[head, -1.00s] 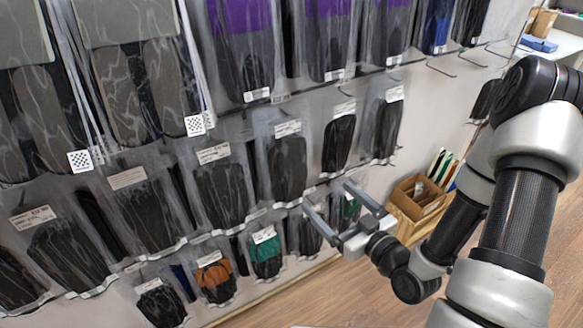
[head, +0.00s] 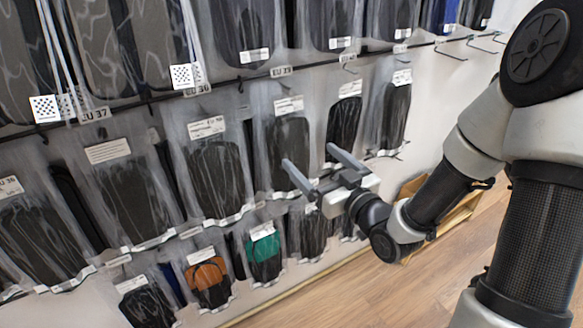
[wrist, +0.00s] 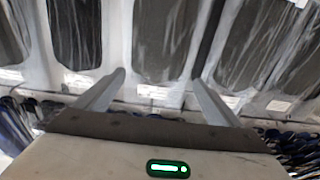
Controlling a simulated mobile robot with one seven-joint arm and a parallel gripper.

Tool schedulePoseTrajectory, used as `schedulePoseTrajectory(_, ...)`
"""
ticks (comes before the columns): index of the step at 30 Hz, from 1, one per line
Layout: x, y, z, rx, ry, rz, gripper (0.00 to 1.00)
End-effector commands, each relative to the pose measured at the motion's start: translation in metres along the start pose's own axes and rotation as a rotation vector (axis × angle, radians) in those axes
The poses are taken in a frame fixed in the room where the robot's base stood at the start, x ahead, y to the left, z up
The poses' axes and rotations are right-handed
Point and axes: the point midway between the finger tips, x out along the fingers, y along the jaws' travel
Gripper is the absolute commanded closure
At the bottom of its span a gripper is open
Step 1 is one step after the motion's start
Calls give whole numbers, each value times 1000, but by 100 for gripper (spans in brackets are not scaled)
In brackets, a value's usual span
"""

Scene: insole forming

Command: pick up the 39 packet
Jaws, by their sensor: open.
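Clear packets with dark insoles hang in rows on the wall. I cannot read the number 39 for certain on any packet. A rail tag (head: 282,71) above the middle row looks like EU 29 or EU 39. Below it hangs a middle-row packet (head: 289,140) with a dark insole and a white label. My gripper (head: 312,158) is open and empty in front of the middle row, near this packet's right side. In the wrist view, a dark packet (wrist: 165,40) shows beyond and between the open fingers (wrist: 158,76), apparently not gripped.
Neighbouring packets hang close on both sides, such as one at left (head: 215,170) and one at right (head: 343,118). Smaller packets with orange (head: 207,278) and green (head: 263,250) insoles hang below. A wooden box (head: 455,215) stands on the floor, partly behind my arm.

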Motion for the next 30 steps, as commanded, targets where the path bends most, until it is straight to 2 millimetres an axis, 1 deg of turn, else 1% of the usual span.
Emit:
schedulePoseTrajectory(1, 11, -1, -3, 1, 2, -3, 12)
schedulePoseTrajectory(3, 20, 0, -3, 1, 1, -2, 12)
schedulePoseTrajectory(11, 39, 0, -2, 1, 1, -2, 12)
schedulePoseTrajectory(15, 61, 3, 0, 1, 1, -1, 12)
schedulePoseTrajectory(19, 78, 3, 0, 1, 0, -1, 12)
schedulePoseTrajectory(22, 83, 3, 0, 1, 0, -1, 12)
schedulePoseTrajectory(28, 84, 3, 0, 1, -1, 0, 12)
schedulePoseTrajectory(29, 84, 3, 0, 1, -1, 0, 14)
schedulePoseTrajectory(30, 84, 3, 0, 1, -1, 0, 21)
